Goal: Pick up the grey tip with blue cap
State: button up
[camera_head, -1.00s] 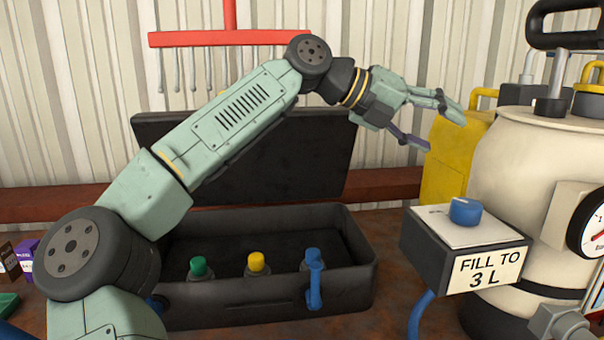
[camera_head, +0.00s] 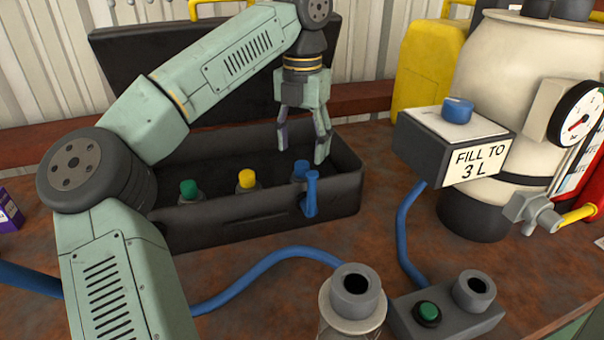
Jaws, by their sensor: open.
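The grey tip with the blue cap (camera_head: 301,172) stands in the right part of the open black case (camera_head: 255,226). Its blue cap shows at the top; its lower part is hidden by the case's front wall. My gripper (camera_head: 301,150) points straight down over the right half of the case. Its two fingers are apart, one at each side above the blue cap, and nothing is between them. I cannot tell the exact depth between the fingertips and the cap.
A green-capped tip (camera_head: 188,191) and a yellow-capped tip (camera_head: 247,180) stand to the left in the case. A blue handle-like piece (camera_head: 310,194) is at the case's front. The "FILL TO 3 L" box (camera_head: 455,145) and cream tank (camera_head: 520,70) stand right. The case lid (camera_head: 160,75) is raised behind.

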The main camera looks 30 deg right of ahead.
aim_at(302, 163)
jog(key=shift+f+p, duration=0.65)
jog(key=shift+f, duration=2)
jog(key=c, duration=1.3)
